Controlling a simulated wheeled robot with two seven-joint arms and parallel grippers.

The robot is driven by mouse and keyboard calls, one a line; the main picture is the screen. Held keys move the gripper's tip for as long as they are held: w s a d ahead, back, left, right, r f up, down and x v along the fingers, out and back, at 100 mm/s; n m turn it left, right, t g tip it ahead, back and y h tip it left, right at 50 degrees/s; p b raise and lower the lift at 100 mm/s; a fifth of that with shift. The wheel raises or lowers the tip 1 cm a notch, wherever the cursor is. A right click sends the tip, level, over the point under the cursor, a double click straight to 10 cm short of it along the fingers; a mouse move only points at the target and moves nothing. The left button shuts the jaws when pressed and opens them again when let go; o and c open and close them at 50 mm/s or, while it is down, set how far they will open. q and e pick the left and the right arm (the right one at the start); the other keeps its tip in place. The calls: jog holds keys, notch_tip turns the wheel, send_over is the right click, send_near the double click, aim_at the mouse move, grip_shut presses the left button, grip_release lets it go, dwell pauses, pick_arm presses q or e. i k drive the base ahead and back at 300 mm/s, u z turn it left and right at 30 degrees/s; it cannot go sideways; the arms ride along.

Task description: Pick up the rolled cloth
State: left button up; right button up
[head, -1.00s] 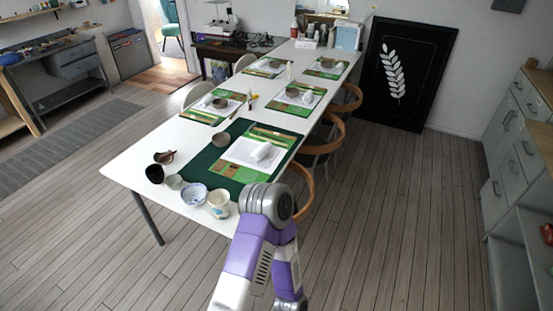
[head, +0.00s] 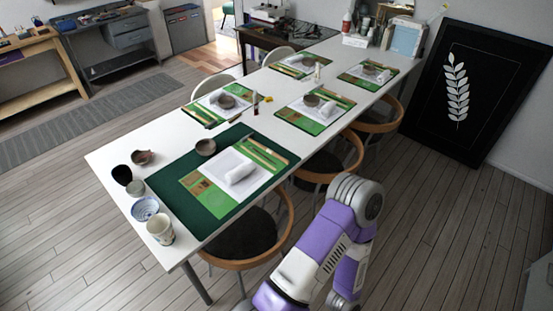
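A white rolled cloth (head: 240,173) lies on a white sheet (head: 222,163) on the green mat (head: 209,212) at the near end of the long white table. Smaller white rolls show on the placemats farther along, one by the right-hand near mat (head: 328,109). My purple and white arm stands at the lower right, beside the table and apart from the cloth. Neither gripper shows in the head view.
A dark cup (head: 122,175), a blue-patterned bowl (head: 145,209), a cream cup (head: 160,230) and a broken bowl (head: 142,157) stand at the table's near left. A wooden chair (head: 255,238) is tucked against the near side.

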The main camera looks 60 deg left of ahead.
aim_at(243, 171)
jog(key=u, duration=0.6)
jog(key=i, duration=1.5)
jog(key=u, duration=1.2)
